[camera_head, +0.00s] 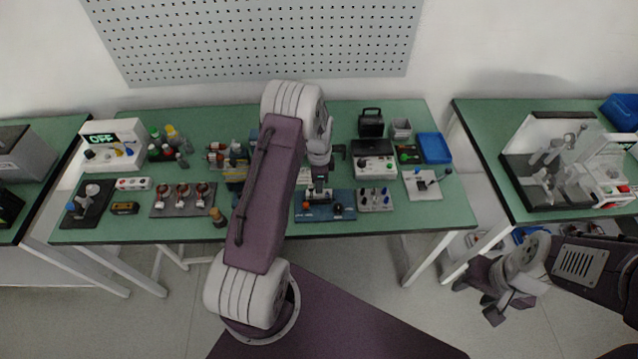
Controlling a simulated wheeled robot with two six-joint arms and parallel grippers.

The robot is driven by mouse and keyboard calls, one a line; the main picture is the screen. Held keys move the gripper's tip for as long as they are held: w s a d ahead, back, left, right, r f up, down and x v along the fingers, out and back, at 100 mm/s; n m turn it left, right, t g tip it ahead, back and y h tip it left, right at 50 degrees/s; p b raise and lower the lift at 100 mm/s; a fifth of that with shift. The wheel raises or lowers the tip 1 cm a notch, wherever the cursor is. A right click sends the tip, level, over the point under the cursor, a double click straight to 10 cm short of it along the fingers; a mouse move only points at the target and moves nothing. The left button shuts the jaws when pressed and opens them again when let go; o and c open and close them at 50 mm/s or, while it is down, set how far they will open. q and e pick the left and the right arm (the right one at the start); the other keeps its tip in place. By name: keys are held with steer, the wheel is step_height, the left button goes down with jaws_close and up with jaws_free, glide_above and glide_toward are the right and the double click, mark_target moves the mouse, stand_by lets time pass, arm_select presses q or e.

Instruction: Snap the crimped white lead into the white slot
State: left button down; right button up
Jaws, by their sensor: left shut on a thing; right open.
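My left gripper (320,180) reaches down over the middle of the green table, just above a blue fixture plate (345,203). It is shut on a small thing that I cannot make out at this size. A dark and white block (318,197) sits on the blue plate right under the fingers; I cannot tell whether they touch. The crimped white lead and the white slot are too small to pick out, and my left arm hides part of the plate. My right gripper (500,303) is open and empty, over the floor in front of the tables.
The green table (260,232) also carries a plate with several small posts (375,199), a white device (374,167), a blue tray (434,148), a plate with stator-like parts (182,198) and an "OFF" display unit (113,145). A second table with a machine stands at the right.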

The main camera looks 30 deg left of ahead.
stand_by(0.3)
arm_select(q)
steer(key=c, duration=1.3)
jaws_free()
steer(key=shift+r, duration=0.4)
step_height(320, 180, up, 8)
steer(key=shift+r+b, duration=0.1)
steer(key=shift+b, duration=0.65)
